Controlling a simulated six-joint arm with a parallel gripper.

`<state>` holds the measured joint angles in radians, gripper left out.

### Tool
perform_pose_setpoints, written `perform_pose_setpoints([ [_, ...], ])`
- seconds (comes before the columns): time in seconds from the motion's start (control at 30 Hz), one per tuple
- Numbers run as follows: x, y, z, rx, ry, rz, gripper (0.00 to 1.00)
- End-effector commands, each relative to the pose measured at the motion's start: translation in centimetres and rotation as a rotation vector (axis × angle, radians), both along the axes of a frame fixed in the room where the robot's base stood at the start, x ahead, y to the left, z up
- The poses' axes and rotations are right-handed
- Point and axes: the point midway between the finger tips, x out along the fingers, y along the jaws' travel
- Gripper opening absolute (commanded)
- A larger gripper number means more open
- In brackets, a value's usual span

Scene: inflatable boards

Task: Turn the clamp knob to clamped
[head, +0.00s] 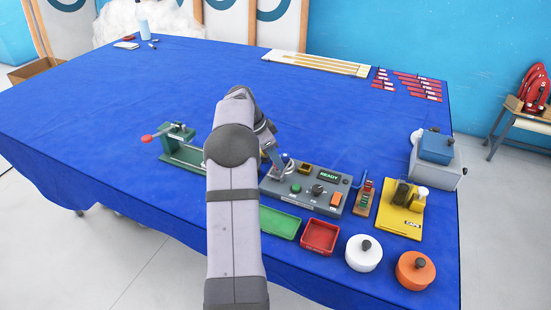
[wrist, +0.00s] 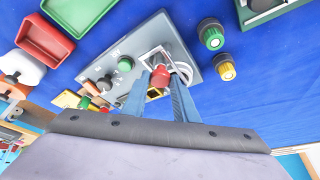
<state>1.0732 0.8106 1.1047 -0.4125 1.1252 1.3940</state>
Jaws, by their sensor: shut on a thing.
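The grey control panel (head: 306,203) lies right of my arm, with a lit READY display (head: 328,175). My gripper (wrist: 160,84) is at its left end, shut on a small red piece (wrist: 160,77) beside a pale ring (wrist: 182,70). The red piece appears upright on the panel; its base is partly hidden by the fingers. A black knob (head: 318,190) stands mid-panel, apart from my gripper, and shows in the wrist view (wrist: 105,83). A green button (head: 296,188) is left of it. The labels are too small to read, so I cannot tell which control is the clamp knob.
A green fixture with a red-ended handle (head: 147,138) stands left of my arm. Green (head: 280,222) and red trays (head: 320,237) lie in front of the panel. White (head: 363,253) and orange canisters (head: 415,270) stand at the right.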

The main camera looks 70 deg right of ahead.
Motion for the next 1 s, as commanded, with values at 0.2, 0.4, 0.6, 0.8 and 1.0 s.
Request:
perform_pose_setpoints([
  [0.2, 0.11, -0.09, 0.12, -0.001, -0.001, -0.054, 0.04],
  [0.4, 0.10, -0.07, 0.07, -0.001, -0.001, -0.067, 0.04],
  [0.6, 0.10, -0.07, 0.07, -0.001, -0.001, -0.067, 0.04],
  [0.8, 0.10, -0.07, 0.06, -0.002, -0.002, -0.066, 0.44],
  [1.0, 0.09, -0.06, 0.04, -0.001, -0.001, -0.066, 0.44],
])
